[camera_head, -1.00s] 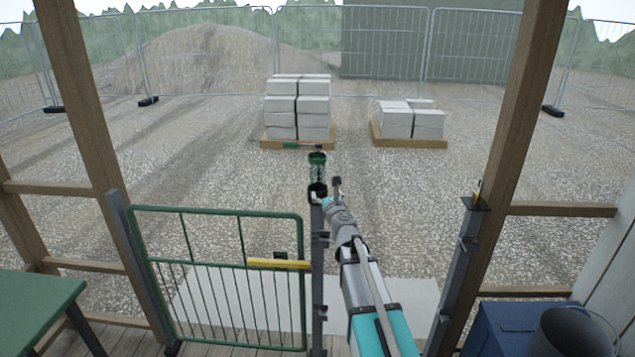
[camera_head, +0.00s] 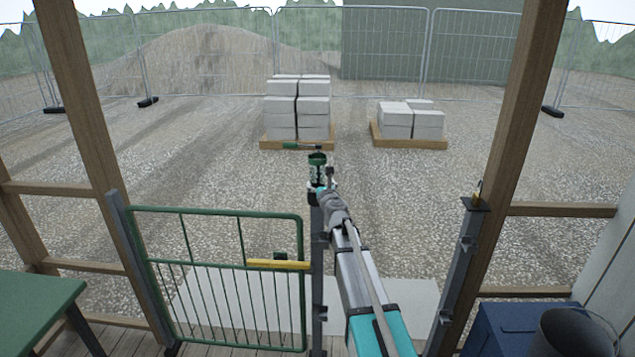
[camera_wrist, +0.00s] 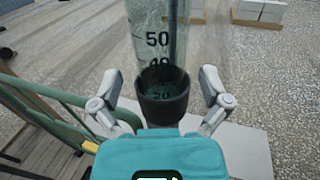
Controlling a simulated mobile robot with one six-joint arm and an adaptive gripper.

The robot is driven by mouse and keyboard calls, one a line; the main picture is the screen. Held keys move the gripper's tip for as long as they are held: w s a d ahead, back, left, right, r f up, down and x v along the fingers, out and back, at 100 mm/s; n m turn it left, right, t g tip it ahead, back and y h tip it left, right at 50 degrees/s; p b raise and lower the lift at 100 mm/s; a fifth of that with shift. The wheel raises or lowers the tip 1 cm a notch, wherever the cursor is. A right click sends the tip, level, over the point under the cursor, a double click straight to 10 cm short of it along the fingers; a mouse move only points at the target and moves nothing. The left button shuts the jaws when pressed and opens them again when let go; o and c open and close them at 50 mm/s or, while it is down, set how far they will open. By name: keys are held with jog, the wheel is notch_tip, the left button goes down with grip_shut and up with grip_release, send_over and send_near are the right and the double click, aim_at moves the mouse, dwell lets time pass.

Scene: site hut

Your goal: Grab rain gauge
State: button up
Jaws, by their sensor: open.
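The rain gauge (camera_head: 317,170) is a clear upright tube with a green top, standing above the gate post. In the wrist view the rain gauge (camera_wrist: 151,45) shows black numbers, and its lower part sits in a dark cup-shaped holder (camera_wrist: 163,106). My gripper (camera_wrist: 162,84) is open, with one finger on each side of the holder and apart from it. In the head view my gripper (camera_head: 323,190) is at the holder's height, just in front of the gauge, and partly hides the holder.
A green gate (camera_head: 228,212) with a yellow bar (camera_head: 279,264) adjoins the post (camera_head: 318,270) on the left. A wooden upright (camera_head: 505,130) stands to the right. Block stacks (camera_head: 297,108) stand on pallets well beyond, over open gravel.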

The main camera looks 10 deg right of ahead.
aim_at(316, 156)
jog(key=shift+w, duration=0.75)
jog(key=shift+w+d+f, duration=0.1)
jog(key=shift+w, duration=2.55)
jog(key=c, duration=1)
jog(key=shift+r, duration=0.35)
jog(key=shift+c, duration=0.2)
jog(key=shift+r+p, duration=3.2)
jog(key=shift+p, duration=0.25)
jog(key=s, duration=1.8)
